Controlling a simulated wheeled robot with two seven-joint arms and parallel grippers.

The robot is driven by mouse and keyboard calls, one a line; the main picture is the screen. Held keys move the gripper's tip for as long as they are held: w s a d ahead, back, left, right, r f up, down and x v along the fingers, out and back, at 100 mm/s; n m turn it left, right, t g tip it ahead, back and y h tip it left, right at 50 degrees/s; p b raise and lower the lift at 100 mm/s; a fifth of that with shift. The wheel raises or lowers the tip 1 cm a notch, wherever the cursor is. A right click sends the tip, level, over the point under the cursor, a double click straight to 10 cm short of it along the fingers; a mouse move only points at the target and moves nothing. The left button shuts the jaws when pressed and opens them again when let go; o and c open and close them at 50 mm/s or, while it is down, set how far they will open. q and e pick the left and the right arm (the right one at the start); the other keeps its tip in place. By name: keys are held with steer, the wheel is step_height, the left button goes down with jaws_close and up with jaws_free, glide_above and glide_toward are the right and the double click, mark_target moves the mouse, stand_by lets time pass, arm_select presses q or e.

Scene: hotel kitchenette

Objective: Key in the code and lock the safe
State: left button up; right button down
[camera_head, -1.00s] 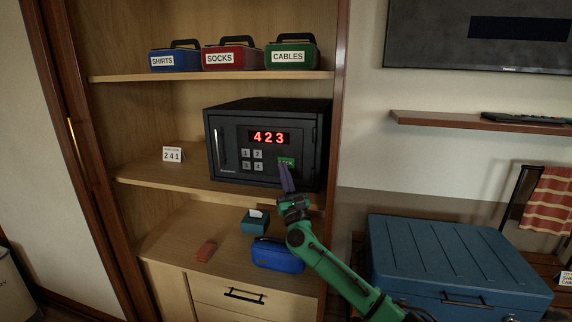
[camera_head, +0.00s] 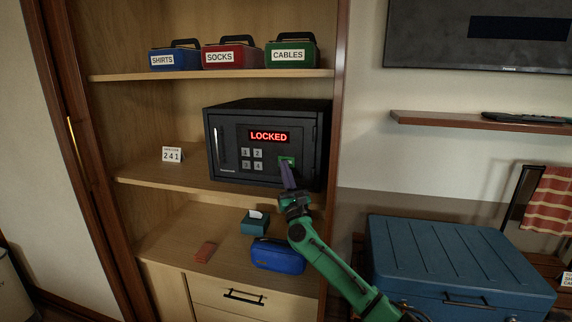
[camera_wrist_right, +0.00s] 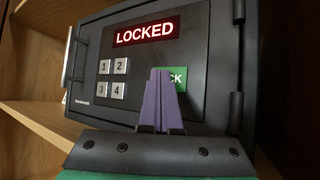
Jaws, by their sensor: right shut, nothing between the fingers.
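The black safe (camera_head: 225,125) stands on the middle shelf with its door shut. Its red display (camera_head: 269,136) reads LOCKED, and the same word shows in the right wrist view (camera_wrist_right: 146,31). Number keys 1 to 4 (camera_head: 252,159) sit below the display. The green lock key (camera_head: 287,160) is to their right, partly hidden by my fingers; its letters "CK" show in the wrist view (camera_wrist_right: 174,78). My right gripper (camera_head: 287,172) is shut and empty, its purple fingertips in front of the green key. I cannot tell whether they touch it. My left gripper is not in view.
A small card reading 241 (camera_head: 172,155) stands left of the safe. Labelled boxes, shirts (camera_head: 174,60), socks (camera_head: 231,57) and cables (camera_head: 291,54), are on the shelf above. A tissue box (camera_head: 254,223) and blue pouch (camera_head: 278,256) lie below. A blue chest (camera_head: 455,250) stands at right.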

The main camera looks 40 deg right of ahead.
stand_by(0.4)
steer(key=shift+s+a+r+p, duration=0.1)
steer(key=shift+s+a+p, duration=0.1)
steer(key=shift+a+p, duration=0.2)
steer(key=shift+s+a, duration=0.2)
steer(key=shift+s+a+p, duration=0.1)
steer(key=shift+a+p, duration=0.15)
steer(key=shift+p, duration=0.25)
steer(key=s+a+p, duration=0.2)
steer(key=a, duration=0.1)
steer(key=shift+s+a, duration=0.3)
steer(key=shift+s, duration=0.05)
